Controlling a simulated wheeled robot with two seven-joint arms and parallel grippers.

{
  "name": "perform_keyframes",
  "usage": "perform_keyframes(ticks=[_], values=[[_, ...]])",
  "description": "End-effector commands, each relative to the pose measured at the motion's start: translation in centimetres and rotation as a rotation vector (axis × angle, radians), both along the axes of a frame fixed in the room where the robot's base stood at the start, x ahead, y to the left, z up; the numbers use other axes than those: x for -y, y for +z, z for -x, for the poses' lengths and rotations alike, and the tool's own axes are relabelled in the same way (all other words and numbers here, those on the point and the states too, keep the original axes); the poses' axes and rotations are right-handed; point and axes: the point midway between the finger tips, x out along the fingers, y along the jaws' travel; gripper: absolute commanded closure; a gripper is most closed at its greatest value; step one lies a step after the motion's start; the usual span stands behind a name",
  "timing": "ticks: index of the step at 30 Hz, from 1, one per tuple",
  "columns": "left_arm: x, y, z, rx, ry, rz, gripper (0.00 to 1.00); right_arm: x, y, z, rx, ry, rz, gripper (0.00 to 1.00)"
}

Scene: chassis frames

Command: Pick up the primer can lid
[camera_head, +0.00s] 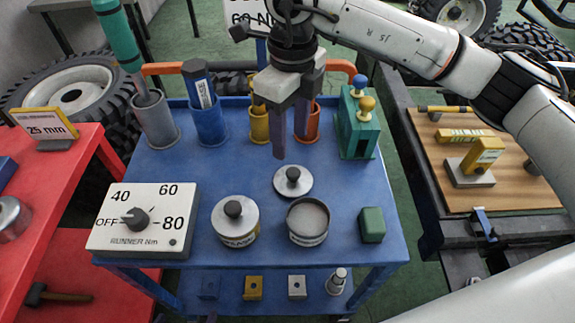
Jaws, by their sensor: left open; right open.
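A round silver lid with a black knob (293,183) lies flat on the blue cart top, behind an open can (307,238) with a grey inside. To the left, a similar can (236,238) has a knobbed lid on it. The can labels are too small to read. My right gripper (292,148) points down, open and empty, above and slightly behind the loose lid, not touching it. Dark tips at the bottom edge look like my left gripper (186,319), open and mostly out of frame.
A dial box (140,220) stands front left on the cart (180,172). A green block (372,225) sits right of the open can. Tool cups (208,125) and a green holder (357,135) line the back. Red bench (60,180) left, wooden-topped bench (520,195) right.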

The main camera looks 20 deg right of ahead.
Motion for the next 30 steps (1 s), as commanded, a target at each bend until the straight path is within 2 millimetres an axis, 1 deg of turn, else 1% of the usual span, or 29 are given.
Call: perform_keyframes(ticks=[1,4,9,14,19,22,25,30], values=[[0.0,0.0,0.0,-0.001,-0.001,0.001,0.14,0.4,-0.1,-0.1,0.004,-0.004,0.015,0.54],[0.0,0.1,0.1,-0.002,0.000,0.001,0.14,0.5,-1.1,-0.2,0.004,-0.006,0.020,0.54],[0.1,0.2,0.4,-0.006,0.000,0.002,0.14,0.4,-3.7,-0.1,0.002,-0.005,0.017,0.54],[0.1,0.2,0.5,-0.010,0.001,0.002,0.14,0.4,-5.3,-0.1,0.003,-0.004,0.015,0.54],[0.0,0.8,0.5,-0.010,0.002,0.004,0.14,0.6,-7.8,-0.1,0.001,-0.004,0.014,0.54],[-0.1,0.8,0.5,-0.009,0.004,0.003,0.14,0.6,-9.2,-0.1,0.003,-0.003,0.013,0.54],[-0.2,0.8,0.5,-0.009,0.006,0.003,0.14,0.6,-9.9,-0.1,0.004,-0.002,0.013,0.54],[-0.3,0.7,0.5,-0.010,0.008,0.001,0.14,0.6,-10.0,-0.2,0.006,-0.002,0.013,0.54]])
